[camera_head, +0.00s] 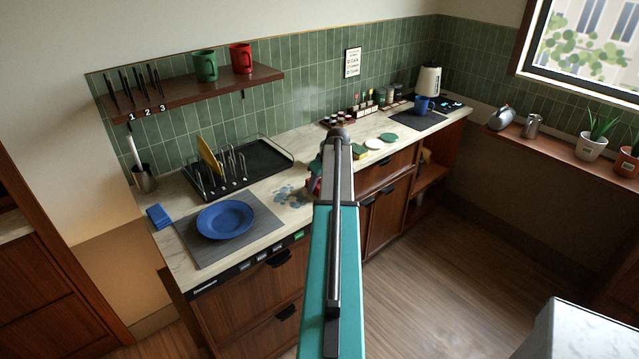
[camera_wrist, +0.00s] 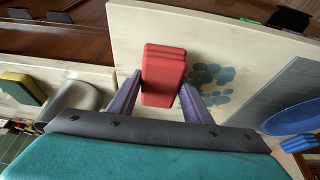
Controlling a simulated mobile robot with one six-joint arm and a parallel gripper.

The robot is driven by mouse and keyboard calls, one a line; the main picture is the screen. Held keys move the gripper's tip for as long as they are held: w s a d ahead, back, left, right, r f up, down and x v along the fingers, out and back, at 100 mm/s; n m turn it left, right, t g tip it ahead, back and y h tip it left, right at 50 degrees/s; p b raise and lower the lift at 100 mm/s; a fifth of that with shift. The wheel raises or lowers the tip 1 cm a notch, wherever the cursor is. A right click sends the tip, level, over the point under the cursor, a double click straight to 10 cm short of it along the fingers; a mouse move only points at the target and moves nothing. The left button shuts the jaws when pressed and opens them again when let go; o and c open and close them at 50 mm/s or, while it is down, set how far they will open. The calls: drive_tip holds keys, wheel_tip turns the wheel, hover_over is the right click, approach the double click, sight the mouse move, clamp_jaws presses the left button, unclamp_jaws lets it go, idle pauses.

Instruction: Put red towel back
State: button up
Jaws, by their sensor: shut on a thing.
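The red towel (camera_wrist: 163,76) is a folded red block between the two purple fingers of my gripper (camera_wrist: 155,98) in the wrist view. My gripper is shut on it, over the pale counter. In the head view only a small red part of the towel (camera_head: 313,186) shows beside my arm, which hides the rest. I cannot tell whether the towel touches the counter. A folded blue towel (camera_head: 159,216) lies at the left end of the counter, near the grey mat.
A blue wet patch (camera_head: 291,195) lies on the counter close to my gripper. A blue plate (camera_head: 225,219) sits on a grey mat (camera_head: 187,239). A black dish rack (camera_head: 265,160) stands behind.

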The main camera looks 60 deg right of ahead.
drive_tip(key=shift+s+a+f+b, duration=0.1)
drive_tip(key=shift+f+b, duration=0.35)
drive_tip(key=shift+f, duration=0.15)
drive_tip(key=o, duration=0.8)
drive_tip(key=shift+c, duration=0.2)
drive_tip(key=shift+o, duration=0.9)
drive_tip(key=shift+f, duration=0.15)
drive_tip(key=shift+a, duration=0.1)
drive_tip(key=shift+f, duration=0.1)
drive_tip(key=shift+r, duration=0.2)
drive_tip(key=shift+r+p, duration=0.3)
drive_tip(key=shift+p, duration=0.25)
drive_tip(key=b+v, duration=0.2)
drive_tip(key=v, duration=0.1)
drive_tip(key=d+b+v, duration=0.1)
drive_tip(key=b+v, duration=0.2)
drive_tip(key=v, duration=0.8)
